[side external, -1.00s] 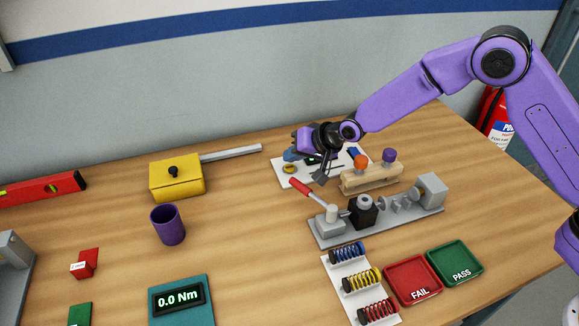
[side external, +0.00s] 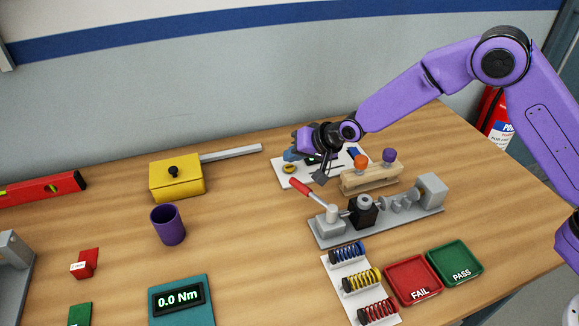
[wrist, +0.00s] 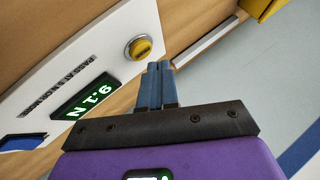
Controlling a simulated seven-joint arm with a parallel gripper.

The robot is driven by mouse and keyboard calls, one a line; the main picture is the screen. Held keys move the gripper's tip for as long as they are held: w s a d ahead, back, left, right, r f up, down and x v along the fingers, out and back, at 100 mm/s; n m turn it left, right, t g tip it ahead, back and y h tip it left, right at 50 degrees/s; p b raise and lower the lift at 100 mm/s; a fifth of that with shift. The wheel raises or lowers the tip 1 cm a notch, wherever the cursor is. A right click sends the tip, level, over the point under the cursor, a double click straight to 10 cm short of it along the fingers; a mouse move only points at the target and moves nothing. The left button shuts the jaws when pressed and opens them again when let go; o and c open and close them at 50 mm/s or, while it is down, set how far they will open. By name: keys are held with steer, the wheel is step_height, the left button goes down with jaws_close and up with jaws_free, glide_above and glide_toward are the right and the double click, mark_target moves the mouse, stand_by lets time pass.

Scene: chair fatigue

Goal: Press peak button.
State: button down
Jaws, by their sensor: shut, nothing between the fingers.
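A yellow round button (wrist: 139,47) in a dark and pale ring sits on a white panel (wrist: 88,53). In the side external view the button (side external: 289,169) shows at the panel's left part. My gripper (wrist: 160,66) is shut and empty, its blue fingertips pointing toward the panel just to the right of the button in the wrist view. In the side external view my gripper (side external: 291,155) hovers over the panel near the button. Whether the fingertips touch anything, I cannot tell.
A wooden block with orange and purple knobs (side external: 370,180) and a grey fixture with a red-handled lever (side external: 301,188) stand close in front. A yellow box (side external: 177,178) with a grey bar (side external: 231,153) lies to the left. A purple cup (side external: 168,225) stands further forward.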

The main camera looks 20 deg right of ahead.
mark_target(294, 168)
steer(key=shift+f, duration=0.15)
steer(key=shift+f, duration=0.3)
steer(key=shift+f, duration=0.4)
stand_by(0.9)
steer(key=shift+r, duration=0.8)
steer(key=shift+r, duration=2.5)
